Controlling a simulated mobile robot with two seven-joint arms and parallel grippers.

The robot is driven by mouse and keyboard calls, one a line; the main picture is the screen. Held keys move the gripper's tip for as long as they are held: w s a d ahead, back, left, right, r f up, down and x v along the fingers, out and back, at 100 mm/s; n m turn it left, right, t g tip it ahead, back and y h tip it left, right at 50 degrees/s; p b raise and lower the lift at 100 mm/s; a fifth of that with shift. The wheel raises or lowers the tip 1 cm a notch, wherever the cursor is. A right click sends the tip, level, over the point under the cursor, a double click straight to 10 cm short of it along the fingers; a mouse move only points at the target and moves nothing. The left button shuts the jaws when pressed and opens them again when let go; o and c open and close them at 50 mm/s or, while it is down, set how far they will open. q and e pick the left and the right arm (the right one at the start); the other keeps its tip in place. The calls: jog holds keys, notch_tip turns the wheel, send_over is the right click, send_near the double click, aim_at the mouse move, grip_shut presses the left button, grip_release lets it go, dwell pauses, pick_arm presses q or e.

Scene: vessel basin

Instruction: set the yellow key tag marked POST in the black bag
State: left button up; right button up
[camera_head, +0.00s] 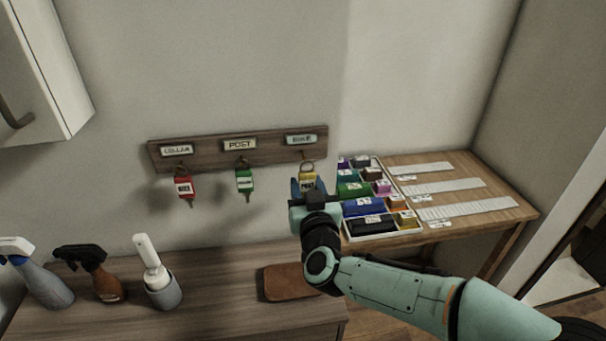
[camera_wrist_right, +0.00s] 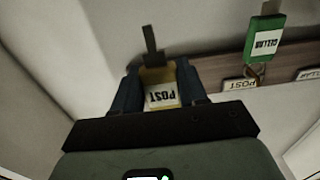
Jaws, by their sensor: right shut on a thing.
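The yellow key tag (camera_head: 308,180) marked POST is under the right-hand hook of the wall rack, its ring at that hook. In the right wrist view the tag (camera_wrist_right: 161,95) is upside down between the two blue fingers, with a dark key beyond it. My right gripper (camera_head: 308,189) is shut on it. I cannot tell whether the ring still bears on the hook. A green tag (camera_head: 245,181), marked CELLAR in the right wrist view (camera_wrist_right: 265,40), hangs under the POST label. I see no black bag and no left gripper.
The wooden rack (camera_head: 208,153) holds a red tag (camera_head: 184,187) at left. Below, a cabinet top (camera_head: 215,290) bears two spray bottles (camera_head: 40,280) (camera_head: 105,280), a brush in a grey holder (camera_head: 163,291) and a brown flat case (camera_head: 286,283). A desk (camera_head: 450,165) with a filled tray (camera_head: 408,240) stands right.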

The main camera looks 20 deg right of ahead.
aim_at(303, 178)
jog(key=shift+x, duration=0.8)
jog(key=w, duration=0.2)
jog(key=w+d+f+p, duration=0.1)
jog(key=shift+w, duration=0.25)
jog(key=shift+s, duration=0.1)
jog(key=shift+f, duration=0.3)
jog(key=o, duration=1)
jog(key=shift+r, duration=0.1)
jog(key=shift+o, duration=0.2)
